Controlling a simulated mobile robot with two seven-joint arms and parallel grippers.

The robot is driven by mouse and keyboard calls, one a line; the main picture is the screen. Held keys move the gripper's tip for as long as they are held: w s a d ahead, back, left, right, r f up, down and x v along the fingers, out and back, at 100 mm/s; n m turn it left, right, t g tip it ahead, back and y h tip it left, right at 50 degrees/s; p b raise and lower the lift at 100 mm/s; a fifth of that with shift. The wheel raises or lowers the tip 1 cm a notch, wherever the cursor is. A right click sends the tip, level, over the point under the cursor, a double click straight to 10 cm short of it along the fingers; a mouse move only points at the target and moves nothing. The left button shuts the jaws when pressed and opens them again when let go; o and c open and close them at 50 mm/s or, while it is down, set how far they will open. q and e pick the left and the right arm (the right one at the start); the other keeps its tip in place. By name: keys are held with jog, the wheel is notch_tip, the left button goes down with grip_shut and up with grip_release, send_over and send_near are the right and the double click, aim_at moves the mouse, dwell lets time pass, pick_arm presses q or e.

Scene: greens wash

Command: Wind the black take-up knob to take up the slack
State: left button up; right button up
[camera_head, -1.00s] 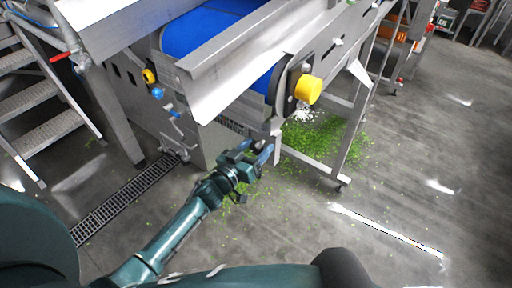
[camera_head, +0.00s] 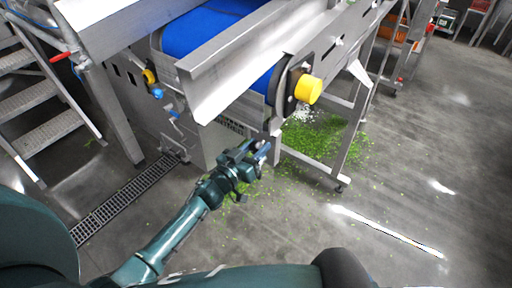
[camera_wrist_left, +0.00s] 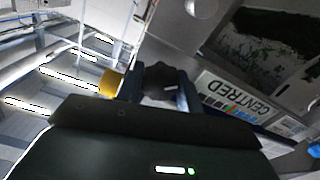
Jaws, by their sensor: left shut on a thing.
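The black take-up knob (camera_wrist_left: 164,82) shows in the left wrist view as a lobed dark shape with a light mark on it. My left gripper (camera_wrist_left: 160,92) has a finger on each side of the knob and is shut on it. In the head view my left gripper (camera_head: 262,150) is just below the near end of the blue belt (camera_head: 195,32), and the knob is mostly hidden by the fingers. My right gripper does not show in either view.
A yellow round cap (camera_head: 308,89) sticks out at the conveyor's end, near my gripper. A label reading CENTRED (camera_wrist_left: 238,102) is beside the knob. Green scraps (camera_head: 318,140) litter the floor under the frame. Metal steps (camera_head: 45,130) stand at the left; the floor at right is open.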

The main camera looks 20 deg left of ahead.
pick_arm(q)
jog(key=shift+m, duration=0.3)
jog(key=m, duration=0.6)
jog(key=shift+f, duration=0.1)
jog(key=m+b, duration=0.1)
jog(key=m, duration=0.5)
jog(key=shift+m+b, duration=0.3)
jog(key=shift+b, duration=0.1)
jog(key=m+b, duration=0.1)
jog(key=m, duration=0.4)
jog(key=shift+f+m, duration=0.1)
jog(key=shift+m, duration=0.2)
jog(key=m+b, duration=0.1)
jog(key=m, duration=0.2)
jog(key=shift+m, duration=0.3)
jog(key=shift+m+b, duration=0.45)
jog(key=shift+m, duration=1.15)
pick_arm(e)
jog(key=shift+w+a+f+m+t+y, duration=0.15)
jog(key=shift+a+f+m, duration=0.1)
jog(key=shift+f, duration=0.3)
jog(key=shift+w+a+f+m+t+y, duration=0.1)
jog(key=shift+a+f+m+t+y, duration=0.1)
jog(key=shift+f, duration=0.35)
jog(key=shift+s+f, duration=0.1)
